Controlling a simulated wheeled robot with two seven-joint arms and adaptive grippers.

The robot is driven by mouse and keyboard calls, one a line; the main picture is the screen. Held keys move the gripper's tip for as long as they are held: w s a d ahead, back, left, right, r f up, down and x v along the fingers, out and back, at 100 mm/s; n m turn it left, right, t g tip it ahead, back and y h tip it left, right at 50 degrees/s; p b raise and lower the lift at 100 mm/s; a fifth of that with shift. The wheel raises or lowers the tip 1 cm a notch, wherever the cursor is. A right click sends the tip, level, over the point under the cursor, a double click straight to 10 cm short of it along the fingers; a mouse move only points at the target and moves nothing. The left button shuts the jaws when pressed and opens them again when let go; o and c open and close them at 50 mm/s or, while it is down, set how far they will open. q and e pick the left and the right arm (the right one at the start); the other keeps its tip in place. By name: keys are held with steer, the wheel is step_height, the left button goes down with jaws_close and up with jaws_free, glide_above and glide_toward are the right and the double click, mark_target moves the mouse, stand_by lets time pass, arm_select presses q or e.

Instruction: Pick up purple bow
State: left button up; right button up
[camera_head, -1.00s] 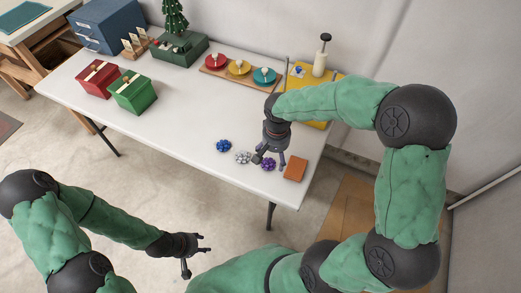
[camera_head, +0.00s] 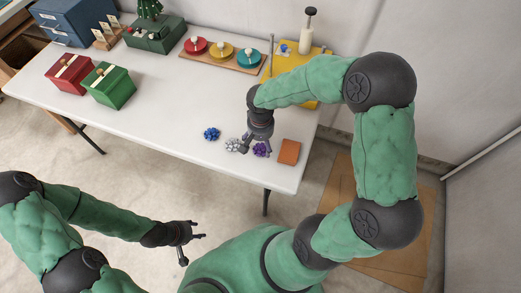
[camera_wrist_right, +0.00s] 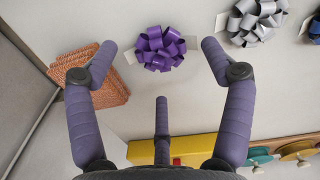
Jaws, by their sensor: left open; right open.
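The purple bow (camera_head: 262,150) lies on the white table near its front edge, between a silver bow (camera_head: 233,145) and an orange-brown block. My right gripper (camera_head: 254,146) is open above the table, right at the purple bow. In the right wrist view the purple bow (camera_wrist_right: 160,48) sits on a pale base between the spread fingertips of my right gripper (camera_wrist_right: 158,60), with nothing held. My left gripper (camera_head: 194,245) is open and empty, low in front of the table.
A blue bow (camera_head: 211,134) lies left of the silver one. The orange-brown block (camera_head: 289,151) is just right of the purple bow. Red (camera_head: 69,74) and green (camera_head: 109,85) gift boxes stand at left.

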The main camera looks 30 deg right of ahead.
mark_target(261, 147)
step_height(261, 147, down, 3)
steer(key=shift+f+b, duration=0.1)
steer(key=shift+b, duration=0.45)
steer(key=c, duration=0.8)
steer(key=shift+c, duration=0.2)
